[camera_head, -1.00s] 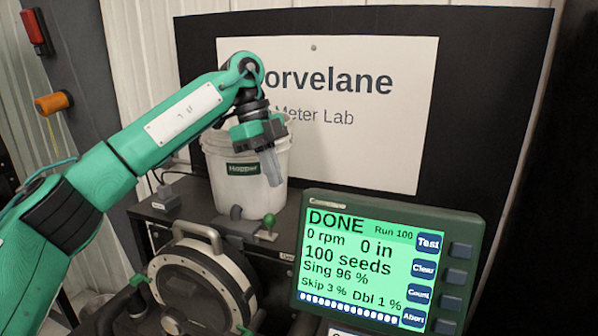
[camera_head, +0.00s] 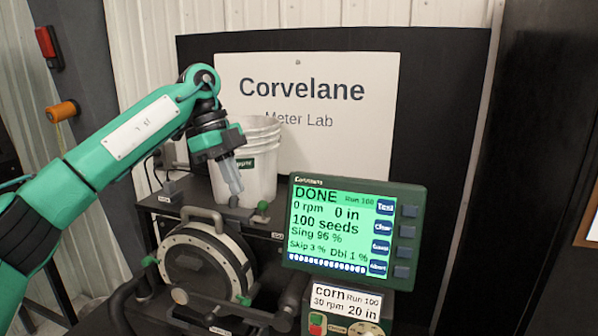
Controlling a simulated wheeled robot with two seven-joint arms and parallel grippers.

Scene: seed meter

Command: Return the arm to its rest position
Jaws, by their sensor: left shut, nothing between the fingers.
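My left arm, green with black joints, comes in from the left. My left gripper (camera_head: 235,186) points down in front of the white hopper bucket (camera_head: 262,150) and covers part of its label. Its pale fingers are shut with nothing between them. The fingertips are above the round seed meter (camera_head: 200,270) and left of the display (camera_head: 352,228). The display reads DONE, Run 100, 0 rpm, 0 in, 100 seeds, Sing 96 %, Skip 3 %, Dbl 1 %. My right gripper is not in view.
A card (camera_head: 345,299) reading corn, 30 rpm, 20 in is below the display. A green-topped valve or knob (camera_head: 262,208) stands beside the bucket. A Corvelane Meter Lab sign (camera_head: 340,130) is behind. A red box (camera_head: 46,42) and an orange knob (camera_head: 64,110) are on the left post.

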